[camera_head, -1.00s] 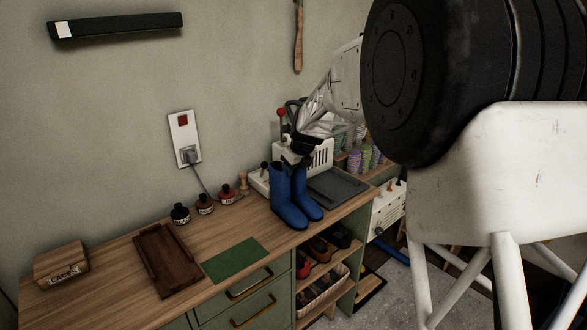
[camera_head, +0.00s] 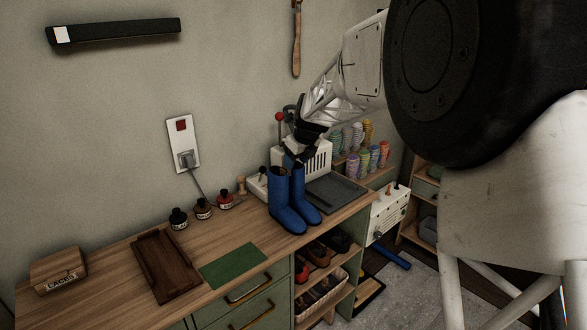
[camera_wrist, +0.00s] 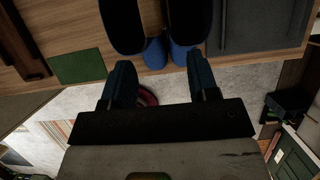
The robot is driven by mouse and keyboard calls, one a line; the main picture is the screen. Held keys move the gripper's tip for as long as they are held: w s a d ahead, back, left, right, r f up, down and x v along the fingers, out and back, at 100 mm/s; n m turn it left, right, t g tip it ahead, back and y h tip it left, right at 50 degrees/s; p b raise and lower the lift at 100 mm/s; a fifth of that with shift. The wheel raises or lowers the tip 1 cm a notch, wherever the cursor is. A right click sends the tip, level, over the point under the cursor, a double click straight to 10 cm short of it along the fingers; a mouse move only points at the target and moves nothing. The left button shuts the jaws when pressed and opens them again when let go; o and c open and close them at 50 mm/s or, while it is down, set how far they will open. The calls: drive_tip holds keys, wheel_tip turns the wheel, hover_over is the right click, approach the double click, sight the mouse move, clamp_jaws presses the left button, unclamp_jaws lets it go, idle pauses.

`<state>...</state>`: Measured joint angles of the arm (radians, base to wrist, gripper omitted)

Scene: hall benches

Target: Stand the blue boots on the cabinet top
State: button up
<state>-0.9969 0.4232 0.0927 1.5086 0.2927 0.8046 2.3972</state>
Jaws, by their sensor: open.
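The blue boots (camera_head: 286,205) stand upright side by side on the wooden cabinet top (camera_head: 110,258), near its right front part. In the wrist view their dark tops fill the upper middle, with the blue toes (camera_wrist: 154,53) below them. My gripper (camera_head: 292,158) is above the boots' tops, close to the right boot; contact cannot be told. In the wrist view its two fingers (camera_wrist: 160,62) are spread apart, with no object clearly held between them. My gripper partly hides the white machine behind.
A dark grey tray (camera_head: 334,192) lies right of the boots, a white machine (camera_head: 312,158) behind. Ink bottles (camera_head: 203,208), a green mat (camera_head: 233,265), a brown tray (camera_head: 164,264) and a wooden laces box (camera_head: 58,270) are to the left. Shoes (camera_head: 320,253) sit on shelves below.

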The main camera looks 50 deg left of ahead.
drive_tip(key=v, duration=0.6)
idle(0.6)
idle(0.4)
drive_tip(key=w+d+r+n+t, duration=0.1)
drive_tip(key=w+d+r+n, duration=0.15)
drive_tip(key=d, duration=0.95)
drive_tip(key=w+d+r+n, duration=0.1)
drive_tip(key=w+d+r, duration=0.25)
drive_tip(key=d, duration=0.75)
drive_tip(key=s+d+r+n+t+h, duration=0.15)
drive_tip(key=d+n, duration=0.35)
drive_tip(key=d, duration=2.1)
drive_tip(key=s+d+f+n+h, duration=0.15)
drive_tip(key=s+d, duration=0.35)
drive_tip(key=d, duration=0.6)
drive_tip(key=s+d+f+n, duration=0.1)
drive_tip(key=s+d+n, duration=0.3)
drive_tip(key=d, duration=0.6)
drive_tip(key=s+d+f+n, duration=0.2)
drive_tip(key=s+d+f, duration=0.1)
drive_tip(key=s+d, duration=0.3)
drive_tip(key=s+d+f+n+h, duration=0.1)
drive_tip(key=s+d+f, duration=0.3)
drive_tip(key=s+d, duration=0.3)
drive_tip(key=s, duration=0.3)
drive_tip(key=shift+s+f+n+h, duration=0.25)
drive_tip(key=shift+n+h, duration=0.05)
drive_tip(key=shift+n, duration=0.1)
